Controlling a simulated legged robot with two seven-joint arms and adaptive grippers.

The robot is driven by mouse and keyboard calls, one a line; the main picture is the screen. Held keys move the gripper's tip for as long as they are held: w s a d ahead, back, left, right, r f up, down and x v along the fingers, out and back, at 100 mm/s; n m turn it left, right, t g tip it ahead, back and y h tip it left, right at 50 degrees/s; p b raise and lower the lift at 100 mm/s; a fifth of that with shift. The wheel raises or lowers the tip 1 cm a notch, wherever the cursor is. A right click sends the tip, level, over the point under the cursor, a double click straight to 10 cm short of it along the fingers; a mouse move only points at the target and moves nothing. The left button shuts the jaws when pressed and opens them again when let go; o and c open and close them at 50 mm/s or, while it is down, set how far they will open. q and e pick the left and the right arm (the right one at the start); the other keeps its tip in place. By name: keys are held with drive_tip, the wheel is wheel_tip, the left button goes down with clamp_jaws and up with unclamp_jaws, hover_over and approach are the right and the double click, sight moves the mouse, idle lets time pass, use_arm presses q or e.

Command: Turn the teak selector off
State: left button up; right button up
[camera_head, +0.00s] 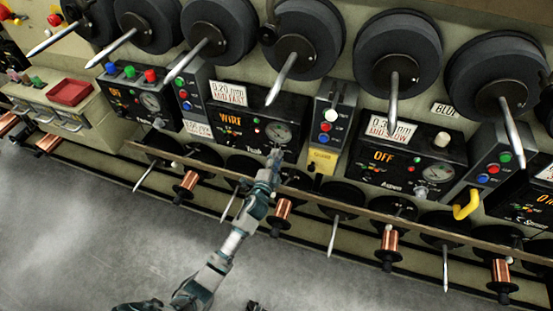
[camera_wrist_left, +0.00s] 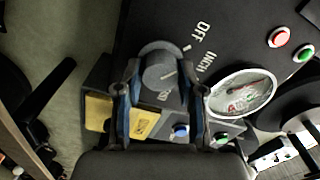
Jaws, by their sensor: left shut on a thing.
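The teak selector (camera_wrist_left: 158,68) is a round grey knob with a pale pointer line, on a black panel marked OFF and INCH in the left wrist view. The pointer does not line up with the OFF mark; the exact setting is hard to tell. My left gripper (camera_wrist_left: 167,80) is shut on the knob, one finger on either side. In the head view my left gripper (camera_head: 275,156) reaches the lower edge of the panel (camera_head: 228,137), whose display reads WIRE and whose nameplate seems to read Teak; the arm and gripper hide the knob there. My right gripper is not seen.
A gauge (camera_head: 279,132) sits just above my gripper. A button box (camera_head: 326,125) with a yellow label stands to its right. A similar panel reading OFF (camera_head: 400,160) is farther right. A rail (camera_head: 345,208) with copper spools runs below. The grey floor is open.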

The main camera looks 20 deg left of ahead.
use_arm(q)
drive_tip(key=shift+a+f, duration=0.15)
drive_tip(key=shift+f, duration=0.15)
drive_tip(key=o, duration=1.1)
drive_tip(key=shift+o, duration=0.2)
drive_tip(key=shift+r, duration=0.1)
drive_tip(key=shift+s, duration=0.1)
drive_tip(key=s, duration=1.1)
drive_tip(key=shift+s+a, duration=0.25)
drive_tip(key=shift+s, duration=0.1)
